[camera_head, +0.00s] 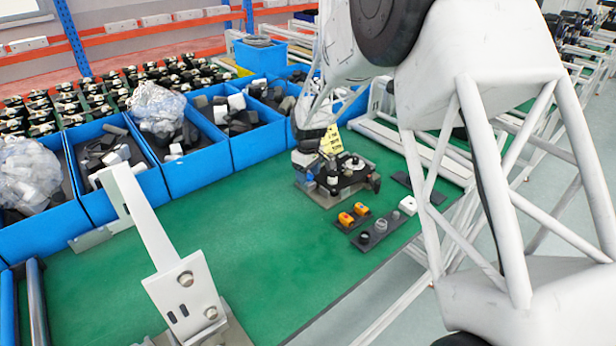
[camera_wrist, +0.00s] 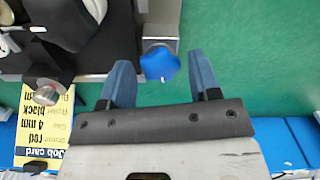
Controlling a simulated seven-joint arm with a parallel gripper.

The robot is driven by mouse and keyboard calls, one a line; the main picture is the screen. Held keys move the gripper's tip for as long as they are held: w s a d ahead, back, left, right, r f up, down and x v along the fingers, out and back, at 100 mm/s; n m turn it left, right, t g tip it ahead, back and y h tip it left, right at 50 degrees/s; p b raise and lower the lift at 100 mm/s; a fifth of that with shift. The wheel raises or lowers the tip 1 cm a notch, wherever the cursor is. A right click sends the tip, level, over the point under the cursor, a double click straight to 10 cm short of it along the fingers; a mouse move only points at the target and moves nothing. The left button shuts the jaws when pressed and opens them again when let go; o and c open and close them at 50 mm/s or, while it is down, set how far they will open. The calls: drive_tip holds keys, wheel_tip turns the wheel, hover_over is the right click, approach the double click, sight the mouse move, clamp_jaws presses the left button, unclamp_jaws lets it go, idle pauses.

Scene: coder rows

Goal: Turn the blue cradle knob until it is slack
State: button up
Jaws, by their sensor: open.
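The blue cradle knob (camera_wrist: 160,64), a lobed knob, shows in the wrist view beside a grey metal block. My gripper (camera_wrist: 162,77) is open, with one blue finger on each side of the knob and a visible gap to both. I cannot tell whether the fingertips are level with the knob in height. In the head view, the dark cradle assembly (camera_head: 352,168) stands on a metal plate on the green bench, and my wrist hides part of its left side. The knob cannot be made out surely there.
Blue bins (camera_head: 196,160) of parts line the back. Orange parts (camera_head: 352,214) and a dark tray (camera_head: 380,232) sit to the front.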

drive_tip(key=shift+m, duration=1.2)
drive_tip(key=c, duration=0.9)
drive_tip(key=shift+n, duration=1.3)
drive_tip(key=o, duration=0.9)
drive_tip(key=shift+n, duration=0.3)
drive_tip(key=shift+r, duration=0.15)
